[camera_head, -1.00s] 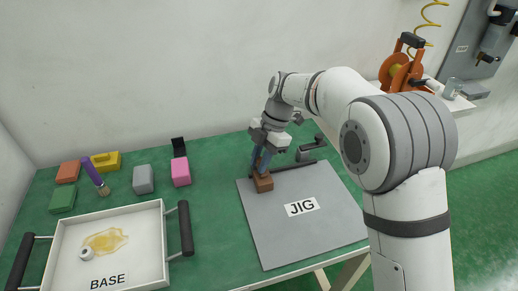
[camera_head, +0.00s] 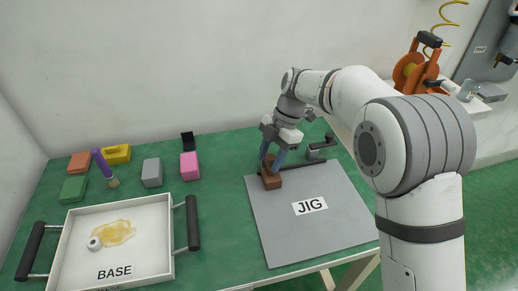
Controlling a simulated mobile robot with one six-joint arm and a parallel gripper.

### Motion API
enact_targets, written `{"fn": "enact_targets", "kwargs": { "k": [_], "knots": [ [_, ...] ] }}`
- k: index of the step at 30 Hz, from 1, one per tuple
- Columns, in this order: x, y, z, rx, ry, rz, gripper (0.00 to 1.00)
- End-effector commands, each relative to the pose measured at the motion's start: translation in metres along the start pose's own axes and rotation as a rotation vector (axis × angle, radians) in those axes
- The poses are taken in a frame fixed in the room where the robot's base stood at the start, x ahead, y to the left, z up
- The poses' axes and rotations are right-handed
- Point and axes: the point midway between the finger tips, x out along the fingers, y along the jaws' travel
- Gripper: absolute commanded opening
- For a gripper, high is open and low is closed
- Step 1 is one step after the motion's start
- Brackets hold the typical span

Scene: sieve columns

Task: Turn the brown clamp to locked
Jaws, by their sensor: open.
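The brown clamp (camera_head: 271,181) looks like a small brown block at the far left corner of the grey jig board (camera_head: 330,235), which is labelled JIG. My gripper (camera_head: 272,163) points down right over it, with its blue-grey fingers open at the brown piece's upper part. The fingers and wrist hide some of it, and I cannot tell whether they touch it or which way its lever is turned. A dark bar runs from it along the board's back edge.
A grey and black device (camera_head: 321,149) stands behind the board. A white tray (camera_head: 150,212) labelled BASE is at the front left. Several coloured blocks, such as a pink one (camera_head: 189,166), and a purple-handled brush (camera_head: 102,163) lie behind it. Green table shows between tray and board.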

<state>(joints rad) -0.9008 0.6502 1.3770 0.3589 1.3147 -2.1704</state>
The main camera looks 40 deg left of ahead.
Motion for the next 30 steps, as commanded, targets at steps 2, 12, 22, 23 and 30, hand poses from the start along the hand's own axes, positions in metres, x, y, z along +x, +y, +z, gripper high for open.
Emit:
{"fn": "enact_targets", "kwargs": {
  "k": [2,12,22,23,30],
  "knots": [
    [0.000,0.000,0.000,0.000,0.001,-0.001,0.44],
    [-0.046,0.000,0.001,0.001,-0.001,0.003,0.44],
    [-0.078,0.000,0.001,-0.001,0.000,-0.001,0.44],
    [-0.078,0.000,0.001,-0.001,0.000,-0.001,0.44],
    [-0.078,0.000,0.001,-0.001,0.001,-0.001,0.44]
  ]
}}
